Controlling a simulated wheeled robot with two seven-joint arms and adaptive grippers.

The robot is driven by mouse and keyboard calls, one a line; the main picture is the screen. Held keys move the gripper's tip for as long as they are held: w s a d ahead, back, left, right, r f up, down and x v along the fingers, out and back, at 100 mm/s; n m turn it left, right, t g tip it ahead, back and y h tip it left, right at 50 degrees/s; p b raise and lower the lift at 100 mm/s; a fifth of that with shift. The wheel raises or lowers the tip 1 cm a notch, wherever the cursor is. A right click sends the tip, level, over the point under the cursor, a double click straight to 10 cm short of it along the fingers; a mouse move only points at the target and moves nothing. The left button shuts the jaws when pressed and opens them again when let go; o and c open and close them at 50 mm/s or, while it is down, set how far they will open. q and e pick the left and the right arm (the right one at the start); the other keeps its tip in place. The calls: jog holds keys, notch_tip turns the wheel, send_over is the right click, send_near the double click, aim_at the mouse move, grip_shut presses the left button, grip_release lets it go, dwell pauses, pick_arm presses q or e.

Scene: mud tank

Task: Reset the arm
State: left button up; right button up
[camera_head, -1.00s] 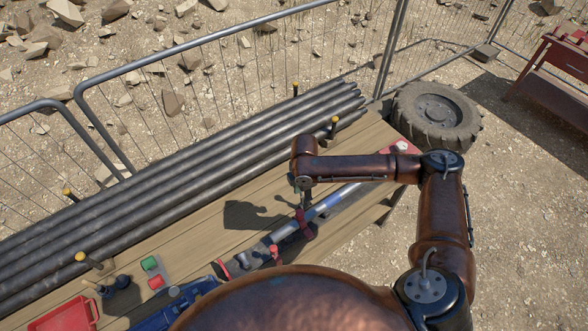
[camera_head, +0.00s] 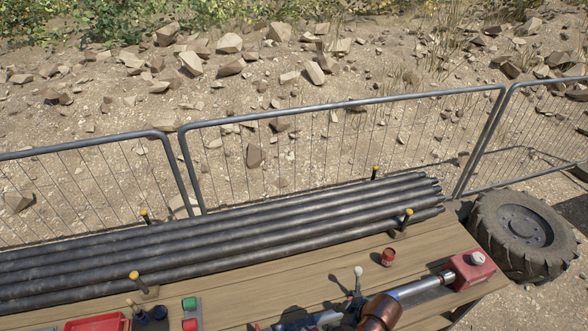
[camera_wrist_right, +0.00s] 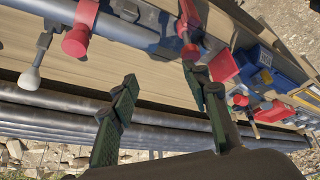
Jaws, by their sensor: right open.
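Red-knobbed fittings (camera_wrist_right: 76,40) and the dark pipes (camera_wrist_right: 60,105) appear beyond the fingers. I cannot tell how far they are from the fingertips. My left gripper is in neither current view.
Long dark pipes (camera_head: 230,232) lie along the bench's back between yellow-capped posts. A red can (camera_head: 388,257), a red box (camera_head: 470,270), a red tray (camera_head: 97,322) and a button box (camera_head: 190,312) are on the bench.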

jog(key=s+d+f+m+h, duration=0.25)
jog(key=s+d+m, duration=0.35)
jog(key=s+d, duration=0.4)
jog(key=s+d+f+m+h, duration=0.25)
jog(key=s+d+m, duration=0.4)
jog(key=d, duration=0.65)
notch_tip(320, 180, down, 38)
jog(key=s+a+n+g+b, duration=0.1)
jog(key=s+a+n+b, duration=0.15)
jog(key=b, duration=0.65)
jog(key=s+f+b, duration=0.3)
jog(key=s+f, duration=0.6)
jog(key=f, duration=0.3)
jog(key=s+f+g+b, duration=0.1)
jog(key=s+f+b, duration=0.3)
jog(key=s+f, duration=0.6)
notch_tip(320, 180, down, 2)
jog(key=shift+s+d+f+g, duration=0.15)
jog(key=shift+d+f+g, duration=0.05)
jog(key=shift+d+g, duration=0.1)
